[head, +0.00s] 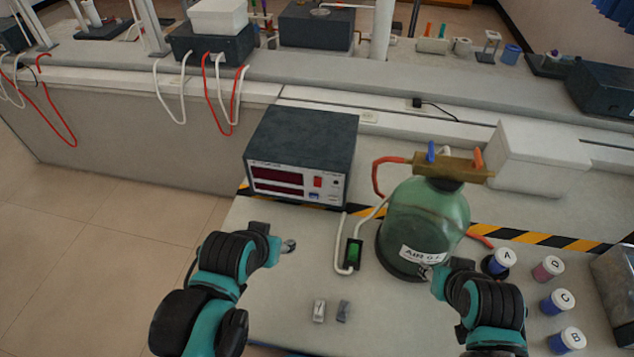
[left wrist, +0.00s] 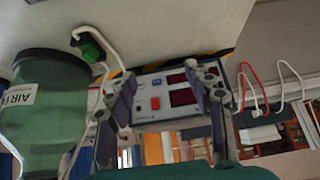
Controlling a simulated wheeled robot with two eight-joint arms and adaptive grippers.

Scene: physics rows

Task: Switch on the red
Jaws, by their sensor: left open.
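A dark box-shaped instrument (head: 302,150) with a white front panel stands on the bench. The panel carries two dark red displays and a small red switch (head: 318,182). In the left wrist view the red switch (left wrist: 155,103) shows between my open fingers. My left gripper (head: 287,246) is open and empty in front of and below the instrument, apart from it. It also shows in the left wrist view (left wrist: 163,82). My right gripper (head: 428,272) is in front of the green bottle; its fingers are too small to judge.
A green bottle (head: 424,225) labelled AIR stands right of the instrument. A green inline switch (head: 353,252) on a white cord lies between them. Two small grey blocks (head: 319,311) lie in front. Several lettered jars (head: 501,260) stand at the right.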

